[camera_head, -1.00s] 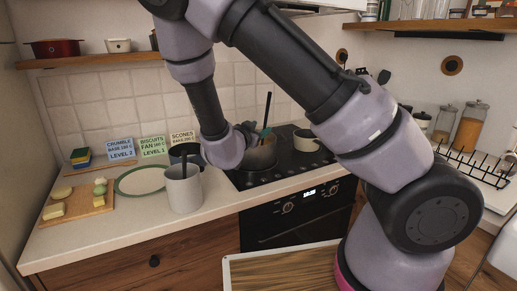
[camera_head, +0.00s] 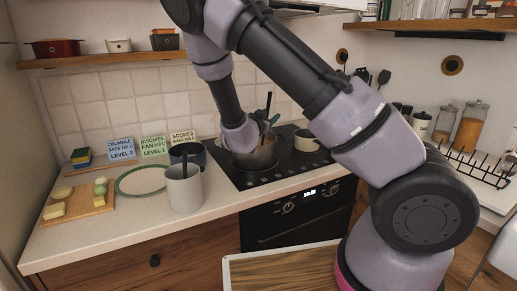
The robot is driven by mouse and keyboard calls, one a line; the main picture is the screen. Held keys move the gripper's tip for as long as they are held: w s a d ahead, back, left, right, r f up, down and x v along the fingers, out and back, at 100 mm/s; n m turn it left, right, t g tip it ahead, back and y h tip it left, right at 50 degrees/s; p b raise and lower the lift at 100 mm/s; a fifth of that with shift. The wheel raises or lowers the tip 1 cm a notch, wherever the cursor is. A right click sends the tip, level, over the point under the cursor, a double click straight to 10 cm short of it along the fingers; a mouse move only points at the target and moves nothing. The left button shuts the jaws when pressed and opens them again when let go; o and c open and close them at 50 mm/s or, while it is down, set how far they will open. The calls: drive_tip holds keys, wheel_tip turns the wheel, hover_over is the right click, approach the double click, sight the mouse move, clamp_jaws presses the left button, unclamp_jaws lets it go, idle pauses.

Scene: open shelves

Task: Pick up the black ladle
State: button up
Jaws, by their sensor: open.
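I cannot tell for sure which utensil is the black ladle. A thin black handle (camera_head: 268,102) rises from the steel pot (camera_head: 262,158) on the hob, beside a blue-teal utensil (camera_head: 275,119). Another black handle (camera_head: 184,163) stands in the grey-white canister (camera_head: 184,190) on the counter. My gripper (camera_head: 264,131) is open, just above the steel pot and close to the upright handles. My wrist hides most of its fingers, and I cannot see whether they touch a handle. The utensils' lower ends are hidden in their vessels.
A dark pot (camera_head: 188,150) stands behind the canister, and a cream pot (camera_head: 306,141) sits right on the hob (camera_head: 265,178). Black utensils (camera_head: 384,77) show by the right wall. A plate (camera_head: 141,180) and food board (camera_head: 80,203) lie left.

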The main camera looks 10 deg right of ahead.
clamp_jaws()
drive_tip(key=shift+r, duration=0.1)
